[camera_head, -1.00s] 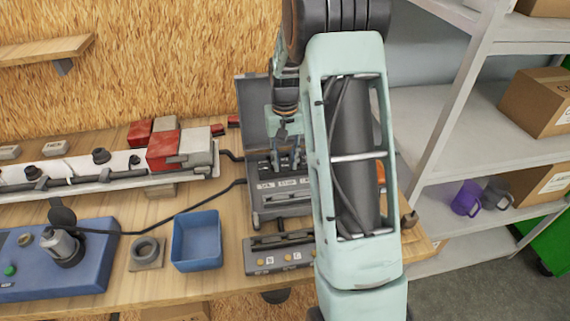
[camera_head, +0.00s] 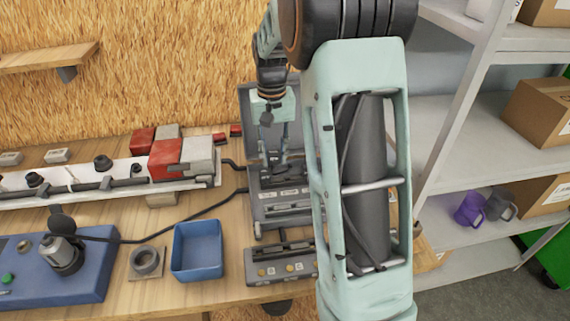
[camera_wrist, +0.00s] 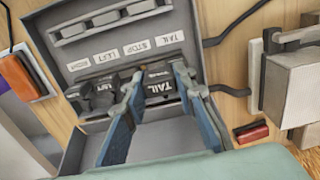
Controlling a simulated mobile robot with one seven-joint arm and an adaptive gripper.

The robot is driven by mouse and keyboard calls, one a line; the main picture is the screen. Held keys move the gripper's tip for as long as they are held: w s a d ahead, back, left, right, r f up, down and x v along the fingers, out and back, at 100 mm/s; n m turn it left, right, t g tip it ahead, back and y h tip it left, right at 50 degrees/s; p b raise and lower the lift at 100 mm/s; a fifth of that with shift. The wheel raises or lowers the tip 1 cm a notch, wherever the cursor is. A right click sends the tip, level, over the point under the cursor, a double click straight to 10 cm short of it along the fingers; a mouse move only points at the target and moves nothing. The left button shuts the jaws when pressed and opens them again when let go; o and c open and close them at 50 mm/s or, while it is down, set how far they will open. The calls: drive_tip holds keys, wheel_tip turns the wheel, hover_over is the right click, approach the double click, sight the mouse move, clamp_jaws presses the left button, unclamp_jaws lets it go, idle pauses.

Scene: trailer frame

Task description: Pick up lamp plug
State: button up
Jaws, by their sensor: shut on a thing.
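A dark lamp plug marked TAIL (camera_wrist: 158,88) is between the two fingers of my gripper (camera_wrist: 158,86) in the wrist view. The gripper is shut on it. Other dark plugs, one marked LEFT (camera_wrist: 101,97), are in the row beside it in the open grey case (camera_wrist: 212,62). White labels, including LEFT, STOP and TAIL, are above the row. In the head view my gripper (camera_head: 274,158) is over the case (camera_head: 262,208), in front of its raised lid. I cannot tell whether the held plug is fully clear of its place.
A grey panel with yellow buttons (camera_head: 280,268) lies before the case. A blue bin (camera_head: 197,252) and a blue station (camera_head: 88,268) are to its left. Red and grey blocks (camera_head: 165,160) stand behind them. Metal shelves (camera_head: 440,125) stand right of the bench.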

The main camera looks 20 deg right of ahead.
drive_tip(key=s+a+r, duration=0.1)
drive_tip(key=a+r, duration=0.4)
drive_tip(key=a, duration=0.4)
drive_tip(key=shift+s+a+b, duration=0.4)
drive_tip(key=shift+d, duration=0.1)
drive_tip(key=s+d+f+b, duration=0.5)
drive_tip(key=s+d, duration=0.2)
drive_tip(key=d, duration=0.4)
drive_tip(key=shift+s+d, duration=0.15)
drive_tip(key=shift+d, duration=0.2)
drive_tip(key=shift+f+b, duration=1.3)
drive_tip(key=shift+f, duration=0.5)
drive_tip(key=shift+f, duration=0.15)
drive_tip(key=shift+f, duration=0.3)
